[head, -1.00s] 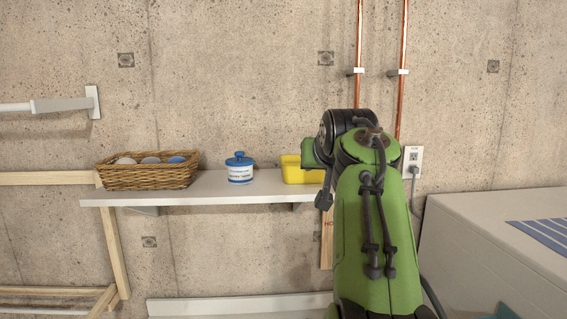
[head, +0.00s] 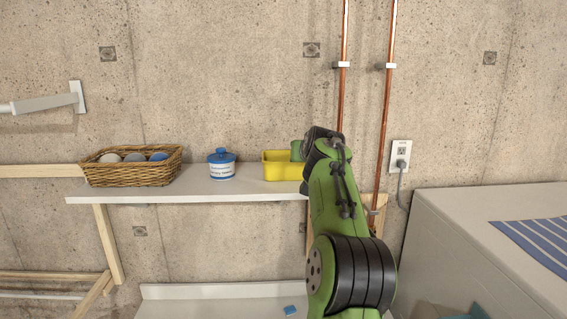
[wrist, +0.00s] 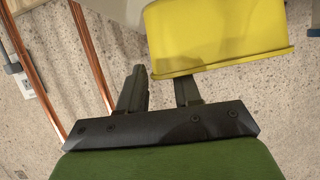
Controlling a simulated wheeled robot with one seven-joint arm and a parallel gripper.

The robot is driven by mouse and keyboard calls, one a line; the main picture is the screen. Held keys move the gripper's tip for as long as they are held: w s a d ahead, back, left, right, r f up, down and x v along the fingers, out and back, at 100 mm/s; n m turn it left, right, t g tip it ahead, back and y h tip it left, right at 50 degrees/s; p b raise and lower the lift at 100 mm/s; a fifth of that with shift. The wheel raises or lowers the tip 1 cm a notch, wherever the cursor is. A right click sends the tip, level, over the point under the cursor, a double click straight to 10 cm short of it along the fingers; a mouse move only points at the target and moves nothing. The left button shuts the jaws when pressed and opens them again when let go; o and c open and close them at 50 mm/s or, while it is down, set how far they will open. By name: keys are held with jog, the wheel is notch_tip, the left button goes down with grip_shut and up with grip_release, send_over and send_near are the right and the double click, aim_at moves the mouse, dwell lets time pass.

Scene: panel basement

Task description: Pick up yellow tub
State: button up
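The yellow tub (head: 281,166) stands on the right part of the white wall shelf (head: 185,189) in the head view, its right end hidden behind my arm. In the wrist view the yellow tub (wrist: 215,38) fills the upper right, close to my gripper (wrist: 160,88). The two dark fingers stand apart there. One finger is clear of the tub at its left, and the other overlaps the tub's lower rim in the picture. Whether that finger touches the tub I cannot tell. In the head view the fingers are hidden by my arm.
A blue-and-white jar (head: 221,165) stands left of the tub, with a wicker basket (head: 133,166) farther left. Copper pipes (head: 384,120) run up the wall behind my arm. A large white appliance (head: 470,235) stands at the right. A small blue object (head: 289,310) lies below.

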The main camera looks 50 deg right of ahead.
jog(key=x, duration=0.3)
jog(key=shift+d+r+p, duration=0.1)
jog(key=shift+d+p, duration=0.15)
jog(key=shift+p, duration=0.05)
jog(key=shift+s+a, duration=0.15)
jog(key=shift+a, duration=0.1)
jog(key=shift+c, duration=0.7)
grip_shut()
jog(key=shift+r, duration=0.1)
